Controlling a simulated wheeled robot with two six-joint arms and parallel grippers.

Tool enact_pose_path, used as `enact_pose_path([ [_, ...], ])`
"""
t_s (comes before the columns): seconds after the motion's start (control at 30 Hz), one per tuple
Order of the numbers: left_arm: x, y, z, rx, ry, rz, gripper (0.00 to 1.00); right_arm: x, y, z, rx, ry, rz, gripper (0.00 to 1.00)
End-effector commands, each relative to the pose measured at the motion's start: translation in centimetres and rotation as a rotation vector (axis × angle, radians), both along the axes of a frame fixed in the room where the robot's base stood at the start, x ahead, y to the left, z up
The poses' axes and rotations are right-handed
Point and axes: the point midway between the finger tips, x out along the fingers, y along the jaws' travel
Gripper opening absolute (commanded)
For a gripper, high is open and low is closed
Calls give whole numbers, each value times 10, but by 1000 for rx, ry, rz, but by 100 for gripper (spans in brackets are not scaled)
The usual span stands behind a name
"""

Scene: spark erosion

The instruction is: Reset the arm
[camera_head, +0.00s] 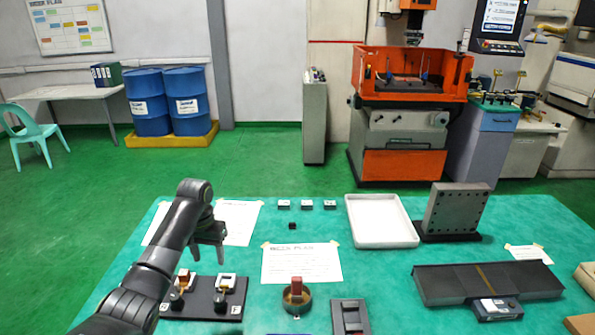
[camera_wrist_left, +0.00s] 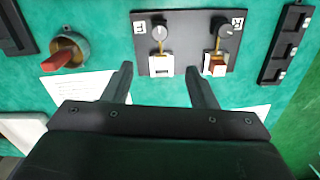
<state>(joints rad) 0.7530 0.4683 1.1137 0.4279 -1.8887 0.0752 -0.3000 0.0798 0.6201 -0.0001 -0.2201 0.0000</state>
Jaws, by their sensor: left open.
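My left arm (camera_head: 160,250) reaches in from the left of the head view over the green table (camera_head: 370,290). Its gripper (camera_head: 207,260) is open and empty above a black panel (camera_head: 203,298) with two knobs and two white blocks. In the left wrist view the two fingers of the gripper (camera_wrist_left: 160,80) are spread apart. The panel (camera_wrist_left: 187,65) lies beyond the fingertips, and a reddish-brown piece sits at its right white block. My right gripper is in neither view.
A white tray (camera_head: 382,222), a grey upright plate (camera_head: 458,208) and a long dark bar (camera_head: 445,285) are to the right. Paper sheets (camera_head: 300,262) lie flat. Small blocks (camera_head: 307,205) are at the back.

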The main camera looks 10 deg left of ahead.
Motion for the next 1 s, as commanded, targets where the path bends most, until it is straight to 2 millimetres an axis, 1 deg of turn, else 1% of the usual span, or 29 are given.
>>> enact_pose_path([
  [0.07, -3, -1, -5, 2, 0, -4, 52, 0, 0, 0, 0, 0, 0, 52],
  [0.13, -10, -3, -16, 9, -2, -13, 52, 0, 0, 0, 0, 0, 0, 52],
  [0.17, -15, -5, -22, 15, -6, -18, 52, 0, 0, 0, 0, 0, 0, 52],
  [0.27, -38, -11, -50, 34, -18, -44, 52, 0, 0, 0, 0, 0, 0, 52],
  [0.3, -50, -15, -62, 41, -26, -56, 52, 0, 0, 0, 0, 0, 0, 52],
  [0.37, -70, -20, -80, 52, -41, -74, 52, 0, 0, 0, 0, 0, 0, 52],
  [0.4, -84, -24, -90, 58, -52, -84, 52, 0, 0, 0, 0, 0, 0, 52],
  [0.47, -105, -30, -103, 66, -68, -97, 52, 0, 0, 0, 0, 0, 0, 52],
  [0.5, -119, -33, -111, 71, -79, -105, 52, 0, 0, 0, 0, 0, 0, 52],
  [0.57, -141, -39, -121, 76, -97, -114, 52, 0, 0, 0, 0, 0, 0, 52],
  [0.6, -156, -42, -126, 80, -108, -118, 52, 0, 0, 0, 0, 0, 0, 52],
  [0.67, -179, -48, -132, 85, -128, -123, 52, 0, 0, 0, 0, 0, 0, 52],
  [0.7, -195, -51, -135, 87, -139, -125, 52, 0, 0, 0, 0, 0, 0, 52],
  [0.77, -218, -56, -136, 91, -161, -126, 52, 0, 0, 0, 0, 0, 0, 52],
  [0.8, -234, -59, -137, 94, -173, -125, 52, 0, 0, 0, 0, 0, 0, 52],
  [0.87, -257, -64, -135, 99, -194, -121, 52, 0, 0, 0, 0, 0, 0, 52],
  [0.9, -272, -66, -133, 103, -206, -116, 52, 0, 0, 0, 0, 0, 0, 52],
  [1.0, -302, -70, -124, 114, -237, -104, 52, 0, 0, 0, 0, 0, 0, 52],
])
